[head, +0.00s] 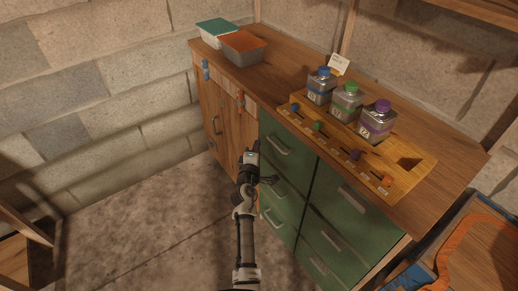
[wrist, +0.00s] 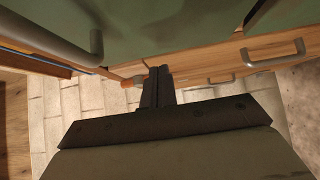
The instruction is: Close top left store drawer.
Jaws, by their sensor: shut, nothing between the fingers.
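The top left green drawer (head: 296,160) is in the upper row of the green drawer block, just right of the wooden doors. Its grey bar handle (head: 278,146) shows in the head view. Its front looks flush or nearly flush with its neighbours; a small gap cannot be told. My gripper (head: 250,157) is shut and empty, in front of the unit near the border of the wooden door and the green drawers. In the wrist view my shut fingers (wrist: 157,74) point below a green front (wrist: 160,25) with a grey handle (wrist: 75,45); contact cannot be told.
Wooden doors (head: 209,110) with handles are at the left. On the worktop (head: 270,81) stand two tubs, a wooden rack (head: 413,178) and three capped bottles. A blue-edged crate (head: 410,281) is at lower right. Concrete floor (head: 150,225) at left is clear.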

